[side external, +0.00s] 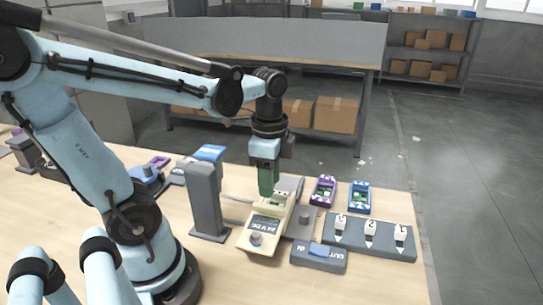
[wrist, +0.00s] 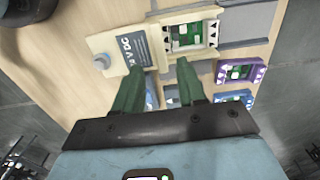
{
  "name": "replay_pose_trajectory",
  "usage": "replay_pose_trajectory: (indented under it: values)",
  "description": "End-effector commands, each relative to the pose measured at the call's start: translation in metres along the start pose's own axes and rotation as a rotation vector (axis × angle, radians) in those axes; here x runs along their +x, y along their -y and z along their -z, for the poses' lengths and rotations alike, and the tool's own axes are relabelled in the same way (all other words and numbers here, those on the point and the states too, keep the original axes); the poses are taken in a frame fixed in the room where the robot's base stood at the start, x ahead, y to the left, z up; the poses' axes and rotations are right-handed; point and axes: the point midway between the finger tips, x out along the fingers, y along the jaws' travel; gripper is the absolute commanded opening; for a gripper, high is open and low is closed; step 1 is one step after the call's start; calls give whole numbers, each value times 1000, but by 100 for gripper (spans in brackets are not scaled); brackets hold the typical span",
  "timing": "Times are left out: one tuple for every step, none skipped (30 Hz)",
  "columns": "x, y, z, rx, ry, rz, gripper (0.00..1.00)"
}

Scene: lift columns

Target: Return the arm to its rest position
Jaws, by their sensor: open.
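My light-blue arm reaches over the table from the left in the side external view. My gripper (side external: 266,190) points down with green fingers just above the cream device labelled 24 VDC (side external: 260,232). In the wrist view, the two green fingers of my gripper (wrist: 160,82) stand apart with nothing between them. The cream device (wrist: 122,52) lies beyond the fingertips, with a round knob and a window showing a green board (wrist: 190,36). I cannot tell whether the fingers touch it.
A purple-framed module (side external: 323,191) and a blue-framed module (side external: 359,197) lie right of the device. A grey column (side external: 206,203) stands left.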

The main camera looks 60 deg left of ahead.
Motion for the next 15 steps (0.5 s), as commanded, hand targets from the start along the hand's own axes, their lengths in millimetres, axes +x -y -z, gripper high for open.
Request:
replay_pose_trajectory:
  values:
    - [0,0,0,0,0,0,40]
    - [0,0,0,0,0,0,40]
    - [0,0,0,0,0,0,40]
    - [0,0,0,-1,0,1,40]
    - [0,0,0,-4,-2,3,40]
    - [0,0,1,-16,-8,11,40]
    - [0,-1,2,-30,-16,20,40]
    - [0,-1,3,-53,-27,35,40]
    - [0,-2,6,-92,-49,59,40]
    - [0,-2,8,-131,-71,80,40]
    - [-1,-3,11,-172,-97,103,40]
    - [-2,-3,15,-237,-139,135,40]
    - [-2,-4,18,-287,-174,157,40]
    - [-3,-4,22,-336,-212,178,40]
    - [-4,-5,26,-403,-264,201,40]
